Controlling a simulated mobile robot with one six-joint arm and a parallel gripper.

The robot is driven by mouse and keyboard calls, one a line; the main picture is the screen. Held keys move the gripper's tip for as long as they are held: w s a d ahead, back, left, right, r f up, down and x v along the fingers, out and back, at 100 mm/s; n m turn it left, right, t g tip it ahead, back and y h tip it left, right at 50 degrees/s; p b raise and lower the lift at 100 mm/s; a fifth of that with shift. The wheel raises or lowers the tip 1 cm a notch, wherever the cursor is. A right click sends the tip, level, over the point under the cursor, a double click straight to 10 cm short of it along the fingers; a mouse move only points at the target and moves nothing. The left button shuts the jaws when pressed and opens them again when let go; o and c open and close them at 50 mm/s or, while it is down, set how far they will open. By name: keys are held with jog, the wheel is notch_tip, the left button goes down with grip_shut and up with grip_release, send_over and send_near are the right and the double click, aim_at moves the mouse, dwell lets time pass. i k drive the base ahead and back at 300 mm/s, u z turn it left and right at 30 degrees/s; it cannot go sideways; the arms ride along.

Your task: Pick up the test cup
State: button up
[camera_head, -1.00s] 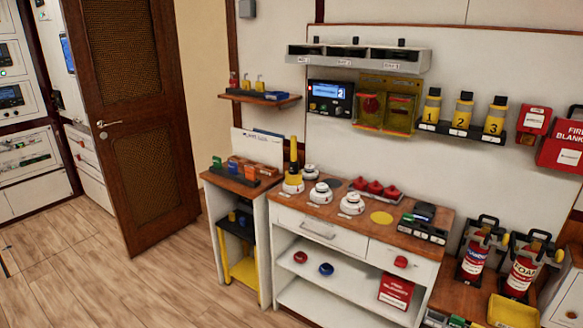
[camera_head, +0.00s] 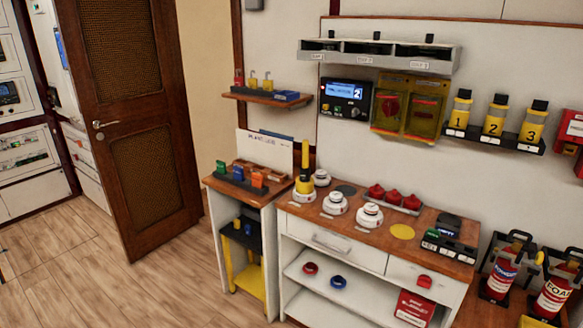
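No object is clearly labelled as the test cup. A yellow cup-like piece with an upright yellow stem (camera_head: 304,183) stands at the back left of the wooden bench top, on or over a white round base. It may be the test cup, but I cannot tell for sure. White round detector-like units stand to its right, among them one near the middle (camera_head: 335,203) and one further right (camera_head: 369,215). My gripper is not in view.
The bench (camera_head: 330,239) has a drawer and open shelves with a red ring (camera_head: 310,269) and a blue ring (camera_head: 339,282). Red domes (camera_head: 393,198) and a yellow disc (camera_head: 402,232) share its top. Numbered bottles (camera_head: 495,115) stand on a wall shelf. Floor at left is clear.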

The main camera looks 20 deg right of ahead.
aim_at(304, 183)
jog(key=u, duration=0.5)
jog(key=i, duration=0.65)
jog(key=u, duration=0.75)
jog(key=i, duration=0.7)
jog(key=u, duration=0.35)
